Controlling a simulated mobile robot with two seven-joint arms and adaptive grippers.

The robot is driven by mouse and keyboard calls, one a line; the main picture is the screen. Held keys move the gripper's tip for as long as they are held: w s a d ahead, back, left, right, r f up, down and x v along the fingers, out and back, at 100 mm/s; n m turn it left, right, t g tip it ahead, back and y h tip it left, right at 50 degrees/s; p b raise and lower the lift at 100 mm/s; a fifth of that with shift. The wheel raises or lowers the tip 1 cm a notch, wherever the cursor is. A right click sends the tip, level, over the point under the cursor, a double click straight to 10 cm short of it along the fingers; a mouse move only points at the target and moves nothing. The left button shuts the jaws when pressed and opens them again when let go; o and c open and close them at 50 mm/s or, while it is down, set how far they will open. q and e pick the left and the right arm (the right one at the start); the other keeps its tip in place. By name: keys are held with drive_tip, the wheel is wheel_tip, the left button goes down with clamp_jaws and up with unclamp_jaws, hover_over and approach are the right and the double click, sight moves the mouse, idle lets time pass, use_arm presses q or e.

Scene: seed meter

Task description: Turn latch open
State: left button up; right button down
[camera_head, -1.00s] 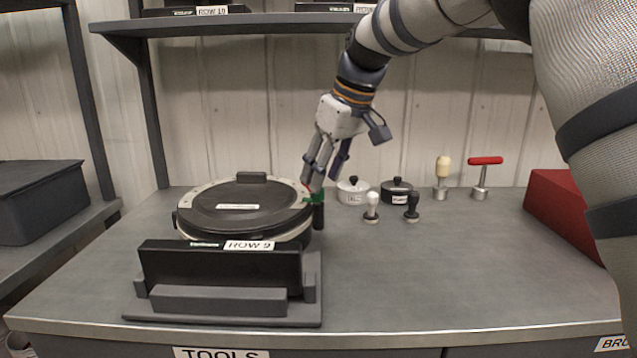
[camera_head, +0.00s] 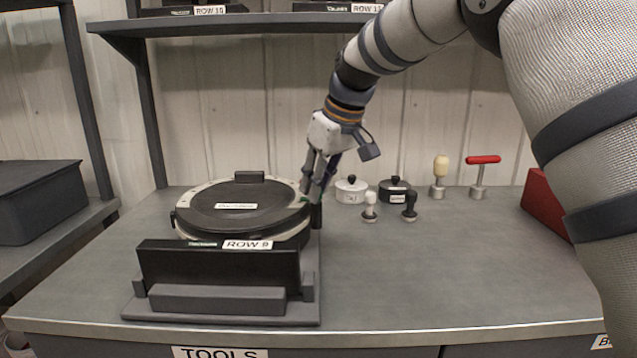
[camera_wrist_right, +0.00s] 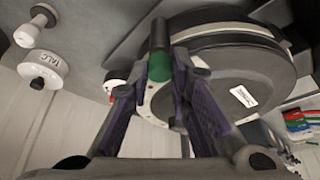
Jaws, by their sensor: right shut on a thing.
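The seed meter (camera_head: 240,208) is a round black-lidded drum on a dark stand, labelled ROW 9 in front. Its latch is a green and black handle at the drum's right edge; in the head view the dark lower end (camera_head: 316,216) shows below my fingers. In the right wrist view the latch handle (camera_wrist_right: 158,62) is a dark cylinder with a green band, between my fingertips beside the drum. My right gripper (camera_head: 311,196) is shut on this latch handle; it also shows in the right wrist view (camera_wrist_right: 160,76). My left gripper is in neither view.
A white pot (camera_head: 352,190), a black pot (camera_head: 394,190) and small knobbed tools stand right of the drum. A red-handled tool (camera_head: 482,172) and a red box (camera_head: 546,203) are farther right. The shelf (camera_head: 300,20) hangs above. The front right bench is clear.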

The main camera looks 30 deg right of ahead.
drive_tip(key=m+h, duration=0.2)
drive_tip(key=m, duration=0.3)
drive_tip(key=shift+a, duration=0.15)
drive_tip(key=m+h, duration=0.1)
drive_tip(key=m, duration=0.3)
drive_tip(key=shift+w+a+m+g+h, duration=0.1)
drive_tip(key=shift+m+g+h, duration=0.2)
drive_tip(key=shift+h, duration=0.1)
drive_tip(key=m+g+h, duration=0.1)
drive_tip(key=m, duration=0.2)
drive_tip(key=shift+w+f+m+b, duration=0.1)
drive_tip(key=shift+f+m+b, duration=0.05)
drive_tip(key=shift+m+b, duration=0.2)
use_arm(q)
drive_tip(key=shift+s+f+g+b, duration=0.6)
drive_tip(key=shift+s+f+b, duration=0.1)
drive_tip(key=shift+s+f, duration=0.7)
use_arm(e)
drive_tip(key=shift+a+m+g+h, duration=0.1)
drive_tip(key=shift+m+g+h, duration=0.45)
drive_tip(key=shift+m, duration=1.6)
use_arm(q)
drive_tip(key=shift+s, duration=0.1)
use_arm(e)
drive_tip(key=shift+g+y, duration=0.25)
drive_tip(key=shift+g, duration=0.1)
drive_tip(key=c, duration=1.5)
unclamp_jaws()
drive_tip(key=shift+o, duration=0.2)
